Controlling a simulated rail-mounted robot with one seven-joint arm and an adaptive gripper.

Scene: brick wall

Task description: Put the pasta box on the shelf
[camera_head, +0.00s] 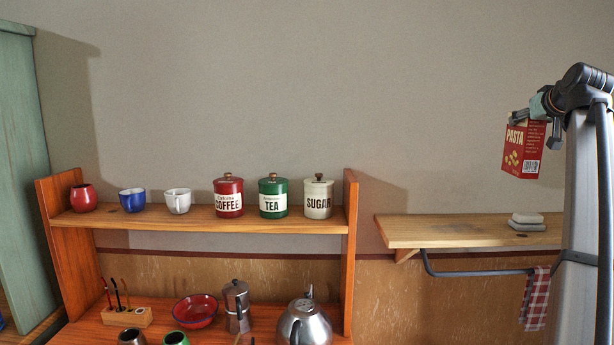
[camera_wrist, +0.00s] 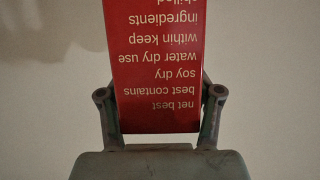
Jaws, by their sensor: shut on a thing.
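The red pasta box (camera_head: 522,152) is in the air at the right of the head view, slightly tilted, above the right wall shelf. My gripper (camera_head: 529,117) is shut on its upper part. In the wrist view the red box (camera_wrist: 155,70) sits between the two fingers of my gripper (camera_wrist: 160,108), its printed text upside down. The wooden wall shelf (camera_head: 440,232) lies below the box and is apart from it. The fingertips are mostly hidden by the box in the wrist view.
A stack of pale flat pieces (camera_head: 526,222) lies on the wall shelf's right part; its left part is bare. A checked cloth (camera_head: 536,298) hangs from the rail below. The orange shelf unit (camera_head: 350,250) at left holds canisters, cups and a kettle (camera_head: 303,325).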

